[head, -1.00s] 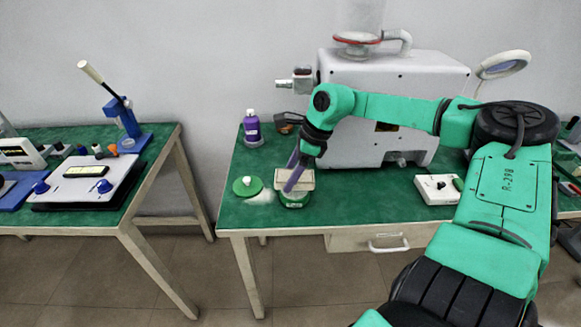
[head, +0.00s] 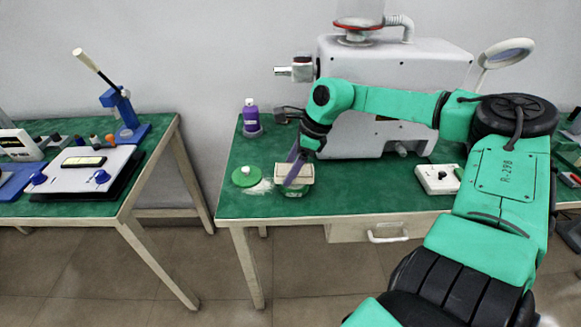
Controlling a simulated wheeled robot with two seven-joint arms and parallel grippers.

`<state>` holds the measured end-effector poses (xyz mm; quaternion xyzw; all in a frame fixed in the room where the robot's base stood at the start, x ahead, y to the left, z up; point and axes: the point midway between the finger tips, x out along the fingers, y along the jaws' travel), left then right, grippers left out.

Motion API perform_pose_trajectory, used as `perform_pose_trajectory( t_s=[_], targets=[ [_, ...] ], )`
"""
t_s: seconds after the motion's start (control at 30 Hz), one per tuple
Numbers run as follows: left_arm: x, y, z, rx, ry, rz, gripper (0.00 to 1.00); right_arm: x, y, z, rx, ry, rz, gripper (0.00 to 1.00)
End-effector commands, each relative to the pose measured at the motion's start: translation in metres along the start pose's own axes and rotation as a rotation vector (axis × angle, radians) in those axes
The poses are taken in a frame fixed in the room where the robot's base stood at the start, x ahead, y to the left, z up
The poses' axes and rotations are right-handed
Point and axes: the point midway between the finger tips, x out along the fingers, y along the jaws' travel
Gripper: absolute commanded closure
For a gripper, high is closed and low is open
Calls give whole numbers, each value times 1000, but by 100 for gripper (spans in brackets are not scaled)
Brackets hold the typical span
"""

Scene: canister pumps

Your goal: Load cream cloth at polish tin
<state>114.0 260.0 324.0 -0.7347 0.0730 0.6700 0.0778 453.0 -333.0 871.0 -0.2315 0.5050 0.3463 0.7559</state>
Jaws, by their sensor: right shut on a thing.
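The cream cloth (head: 307,172) is a small pale pad in the grip of my right gripper (head: 294,172), whose purple fingers point down near the front of the table. The polish tin (head: 292,191) is a low green tin on the table directly below the cloth. The cloth and fingers cover most of its top, and I cannot tell whether the cloth touches the polish. My left gripper is not in view.
A purple bottle (head: 251,117) stands behind the lid. A large grey machine (head: 395,85) fills the back of the green table (head: 350,201). A white control box (head: 437,179) sits to the right. A gap separates the left table (head: 75,208), which holds other tools.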

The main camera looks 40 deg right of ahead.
Motion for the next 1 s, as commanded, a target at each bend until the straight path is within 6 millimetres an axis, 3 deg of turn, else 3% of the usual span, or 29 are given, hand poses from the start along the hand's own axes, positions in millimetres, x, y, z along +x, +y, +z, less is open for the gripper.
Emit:
perform_pose_trajectory(
  t_s=[1.0],
  targets=[
    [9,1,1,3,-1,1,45,7,0,-3,0,0,0,71]
  ],
)
